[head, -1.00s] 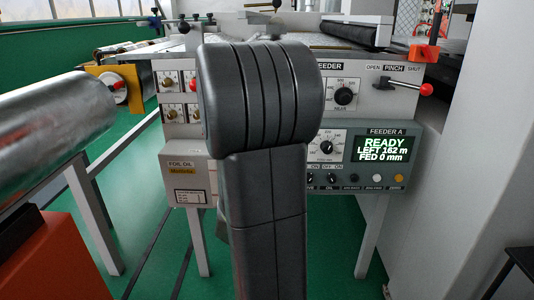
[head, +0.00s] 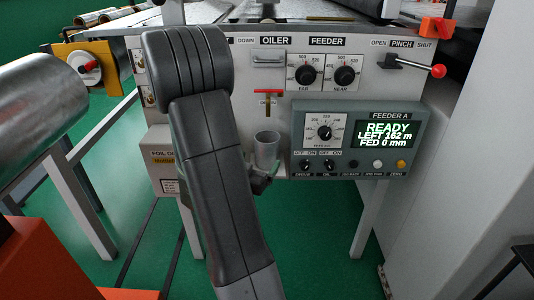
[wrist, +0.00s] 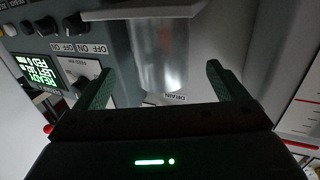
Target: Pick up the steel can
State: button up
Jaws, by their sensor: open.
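The steel can (head: 266,153) is a small grey cylinder standing upright at the front of the machine, below a red drain handle (head: 267,95). My arm covers the area to its left in the head view, and its foot is partly hidden. In the wrist view, which is turned over, the can (wrist: 158,52) appears as a pale, shiny cylinder beyond and between my fingertips. My gripper (wrist: 160,70) is open and empty, with one dark green finger toward each side of the can. No contact with the can shows.
The feeder panel (head: 350,150) with knobs and a lit display is close to the can's right. A red-knobbed pinch lever (head: 437,71) sticks out at upper right. A large metal roll (head: 40,105) is at left. A flat ledge (wrist: 140,11) borders the can in the wrist view.

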aim_at(267, 147)
jog(key=b+x, duration=0.1)
jog(key=x, duration=0.7)
jog(key=shift+r, duration=0.15)
jog(key=c, duration=1.4)
jog(key=shift+r, duration=0.1)
